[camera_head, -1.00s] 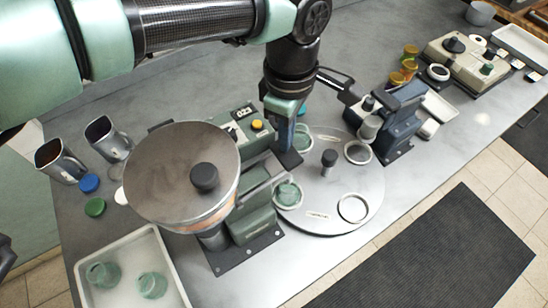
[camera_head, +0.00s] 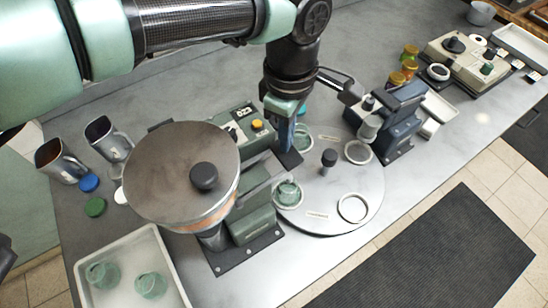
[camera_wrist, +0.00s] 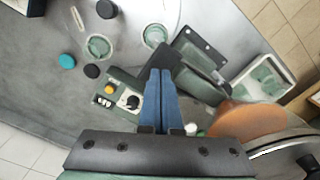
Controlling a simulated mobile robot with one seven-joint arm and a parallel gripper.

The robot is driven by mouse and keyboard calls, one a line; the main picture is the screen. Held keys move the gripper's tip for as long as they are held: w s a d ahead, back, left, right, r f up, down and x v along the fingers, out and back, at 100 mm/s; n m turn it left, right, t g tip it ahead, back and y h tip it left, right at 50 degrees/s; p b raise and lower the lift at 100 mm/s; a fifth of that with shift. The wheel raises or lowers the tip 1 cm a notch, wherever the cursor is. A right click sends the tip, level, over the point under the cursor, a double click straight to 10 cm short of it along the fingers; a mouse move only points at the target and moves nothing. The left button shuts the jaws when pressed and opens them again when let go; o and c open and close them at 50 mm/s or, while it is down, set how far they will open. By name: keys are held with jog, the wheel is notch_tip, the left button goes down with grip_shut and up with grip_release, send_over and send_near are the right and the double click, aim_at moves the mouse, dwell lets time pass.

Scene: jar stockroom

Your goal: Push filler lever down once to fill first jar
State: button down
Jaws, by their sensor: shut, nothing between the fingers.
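The filler (camera_head: 255,215) is a green machine with a big round-lidded hopper (camera_head: 175,175) on top. A pale bar that looks like its lever (camera_head: 262,192) runs along its side toward the turntable. A green glass jar (camera_head: 288,193) stands in a turntable ring by the filler; it also shows in the wrist view (camera_wrist: 154,36). A second jar (camera_head: 302,138) stands behind, partly hidden by my gripper. My gripper (camera_head: 290,159) points down with its blue fingers shut and empty, just behind the lever and beside the filler. I cannot tell whether it touches anything.
The turntable (camera_head: 335,185) has empty rings and a central black knob (camera_head: 329,157). A control box (camera_head: 240,126) with a yellow button stands behind the filler. A dark blue machine (camera_head: 400,115) stands right of the turntable. A white tray (camera_head: 165,245) with two jars is at the front left.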

aim_at(287, 155)
jog(key=shift+f+b, duration=0.55)
jog(key=shift+f, duration=0.25)
jog(key=shift+w+d+f+b, duration=0.1)
jog(key=shift+d+f+b, duration=0.05)
jog(key=shift+f+b, duration=2)
jog(key=shift+f+p, duration=0.15)
jog(key=shift+p, duration=0.2)
jog(key=shift+r+p, duration=2.1)
jog(key=shift+r, duration=1.05)
jog(key=shift+r+p, duration=1.7)
jog(key=shift+r, duration=0.9)
